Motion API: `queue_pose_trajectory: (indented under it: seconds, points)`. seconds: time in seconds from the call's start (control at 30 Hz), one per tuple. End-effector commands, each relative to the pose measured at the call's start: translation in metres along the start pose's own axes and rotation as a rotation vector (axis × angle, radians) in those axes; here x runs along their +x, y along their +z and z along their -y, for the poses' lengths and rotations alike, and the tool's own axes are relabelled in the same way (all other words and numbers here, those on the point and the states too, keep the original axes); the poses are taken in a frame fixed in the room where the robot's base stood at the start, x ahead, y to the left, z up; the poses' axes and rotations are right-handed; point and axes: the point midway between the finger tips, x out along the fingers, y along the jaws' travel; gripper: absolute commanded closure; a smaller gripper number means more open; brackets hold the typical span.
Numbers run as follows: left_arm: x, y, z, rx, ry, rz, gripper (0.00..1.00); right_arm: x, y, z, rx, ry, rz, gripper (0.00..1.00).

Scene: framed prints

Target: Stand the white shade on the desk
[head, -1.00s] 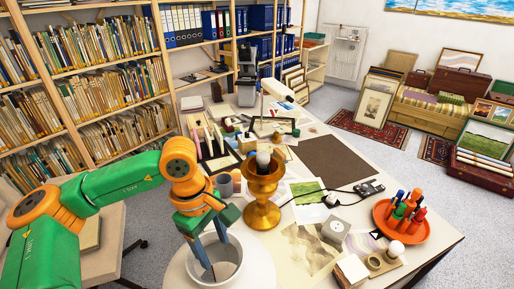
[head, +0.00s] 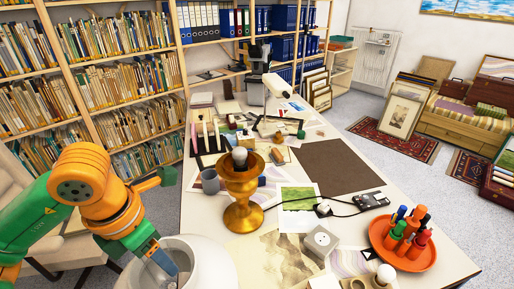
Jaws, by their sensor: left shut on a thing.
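The white shade (head: 216,265) is at the bottom of the head view, cut off by the frame edge. Its round opening faces up. My left gripper (head: 168,268) is shut on the shade's rim, with one finger inside the opening. The shade covers the near left part of the desk (head: 205,225); I cannot tell whether it touches the desktop. A brass lamp base (head: 240,190) with a bulb (head: 239,156) stands upright behind and to the right of the shade. My right gripper is not in view.
A grey mug (head: 210,181) stands left of the lamp base. A white box with a dial (head: 320,243), a black device with a cable (head: 371,201) and an orange tray of tools (head: 404,258) lie to the right. A dark brown mat (head: 328,166) is bare.

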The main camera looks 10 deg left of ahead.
Motion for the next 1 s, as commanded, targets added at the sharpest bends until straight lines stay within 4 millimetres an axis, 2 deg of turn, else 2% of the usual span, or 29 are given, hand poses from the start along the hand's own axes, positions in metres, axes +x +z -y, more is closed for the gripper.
queue_pose_trajectory:
  seconds: [0.27, 0.57, 0.83, 1.0]
  points:
    - [0.0, 0.002, 0.0, -0.05, 0.006, 0.0, 1.0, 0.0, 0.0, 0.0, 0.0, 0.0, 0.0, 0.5]
    - [0.018, 0.033, 0.016, -0.047, 0.003, -0.001, 1.0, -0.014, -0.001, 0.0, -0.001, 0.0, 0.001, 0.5]
    - [0.047, 0.075, 0.039, -0.047, 0.003, -0.003, 1.0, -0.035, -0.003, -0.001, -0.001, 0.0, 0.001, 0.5]
    - [0.081, 0.092, 0.049, -0.049, 0.004, -0.003, 1.0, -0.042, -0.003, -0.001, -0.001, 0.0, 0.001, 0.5]
